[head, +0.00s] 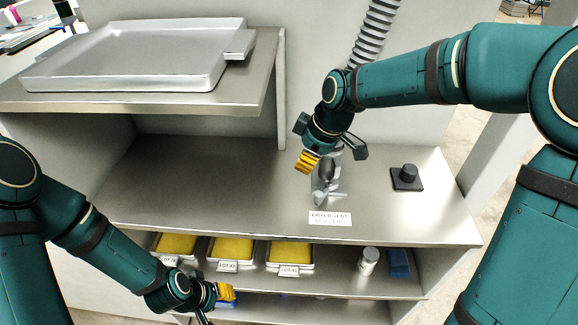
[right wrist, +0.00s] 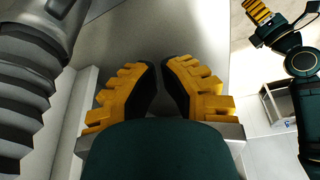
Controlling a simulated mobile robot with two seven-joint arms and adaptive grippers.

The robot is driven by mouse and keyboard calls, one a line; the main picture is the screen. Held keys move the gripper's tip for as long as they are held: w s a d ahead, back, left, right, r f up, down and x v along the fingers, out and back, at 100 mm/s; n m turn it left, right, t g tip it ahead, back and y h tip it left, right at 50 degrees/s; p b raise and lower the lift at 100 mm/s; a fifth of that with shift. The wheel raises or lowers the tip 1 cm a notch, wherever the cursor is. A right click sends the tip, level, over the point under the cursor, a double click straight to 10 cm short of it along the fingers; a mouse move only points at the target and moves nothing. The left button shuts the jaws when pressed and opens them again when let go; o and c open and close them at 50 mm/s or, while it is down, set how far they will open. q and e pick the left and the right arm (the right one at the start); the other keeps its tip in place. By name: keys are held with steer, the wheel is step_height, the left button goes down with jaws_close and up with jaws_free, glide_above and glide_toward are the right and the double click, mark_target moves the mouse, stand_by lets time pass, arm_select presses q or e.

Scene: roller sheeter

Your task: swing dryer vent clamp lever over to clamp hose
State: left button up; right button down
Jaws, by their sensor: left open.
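The grey metal dryer vent clamp (head: 326,184) stands on the shelf top behind a "DRYER VENT" label (head: 330,218). My right arm partly hides it, and I cannot make out its lever's position. A ribbed grey hose (head: 374,35) comes down behind my right arm; a ribbed hose also shows at the left of the right wrist view (right wrist: 22,110). My right gripper (head: 308,162) is just left of and above the clamp. In the right wrist view its yellow fingertips (right wrist: 160,80) are nearly together, with nothing visible between them. My left gripper (head: 216,304) is open, low at the front.
A black block with a knob (head: 407,177) sits right of the clamp. A large metal tray (head: 135,60) lies on the upper shelf at left. Below are yellow-filled trays (head: 231,249), a white bottle (head: 368,261) and a blue item (head: 398,263). The shelf left of the clamp is clear.

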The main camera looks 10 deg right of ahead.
mark_target(322, 193)
steer(key=x, duration=0.9)
steer(key=shift+a, duration=0.15)
steer(key=shift+s+d+f+p, duration=0.15)
steer(key=shift+s+d, duration=0.2)
steer(key=shift+d, duration=0.25)
steer(key=shift+s+d+p, duration=0.15)
steer(key=shift+s+d, duration=0.15)
steer(key=shift+d, duration=0.35)
steer(key=shift+s+d, duration=0.3)
steer(key=shift+d, duration=0.1)
steer(key=shift+w, duration=0.1)
steer(key=shift+s+d+n+b, duration=0.1)
steer(key=shift+s+n+b, duration=0.2)
steer(key=shift+n, duration=0.2)
